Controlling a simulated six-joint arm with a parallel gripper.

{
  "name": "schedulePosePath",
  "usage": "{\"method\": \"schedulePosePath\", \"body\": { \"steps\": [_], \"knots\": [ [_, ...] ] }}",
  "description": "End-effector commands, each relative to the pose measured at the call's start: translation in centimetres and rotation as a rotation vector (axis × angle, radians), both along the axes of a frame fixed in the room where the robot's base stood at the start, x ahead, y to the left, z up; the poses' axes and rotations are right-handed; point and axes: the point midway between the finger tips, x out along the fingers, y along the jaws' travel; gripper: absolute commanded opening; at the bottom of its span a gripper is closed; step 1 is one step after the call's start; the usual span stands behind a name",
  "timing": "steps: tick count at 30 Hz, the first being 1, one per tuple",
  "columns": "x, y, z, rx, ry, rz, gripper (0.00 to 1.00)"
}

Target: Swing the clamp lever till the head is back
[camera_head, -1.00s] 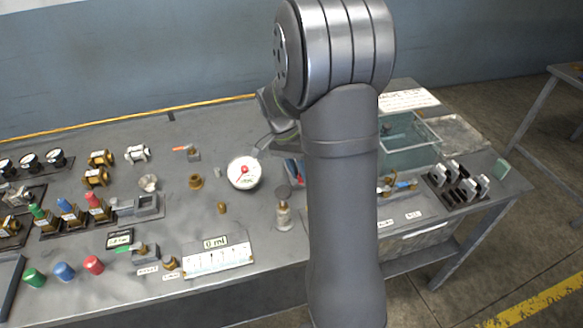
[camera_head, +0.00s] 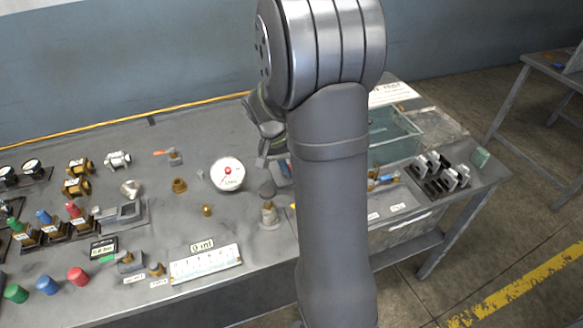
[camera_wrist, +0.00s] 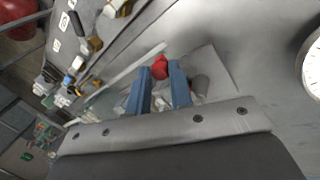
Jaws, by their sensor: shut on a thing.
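In the wrist view my gripper (camera_wrist: 160,77) has its two blue fingers closed about a red knob (camera_wrist: 160,66), which looks like the grip of the clamp lever. The rest of the lever, the clamp's body and its head are hidden or too small to make out. In the head view part of my gripper (camera_head: 268,146) shows low over the bench, left of my arm. My arm covers the clamp's place there.
A round dial gauge (camera_head: 228,175) stands left of my gripper on the bench (camera_head: 130,185). A small bottle-like fitting (camera_head: 269,212) stands in front. A clear bin (camera_head: 393,135) and a dark rack (camera_head: 440,177) are at the right.

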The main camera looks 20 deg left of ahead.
Motion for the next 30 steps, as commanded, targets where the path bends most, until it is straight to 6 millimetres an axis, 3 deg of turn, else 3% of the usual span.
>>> {"method": "schedulePosePath", "body": {
  "steps": [5,6,9,22,30],
  "knots": [
    [0.0,-0.1,-0.2,-0.003,0.002,0.001,0.00],
    [0.0,-0.1,-0.2,-0.003,0.001,0.000,0.22],
    [0.0,-0.1,-0.2,-0.002,0.002,0.000,0.41],
    [0.0,0.3,0.6,0.001,-0.002,0.001,0.42],
    [-0.6,2.0,5.8,0.003,-0.004,0.002,0.42]
  ]
}}
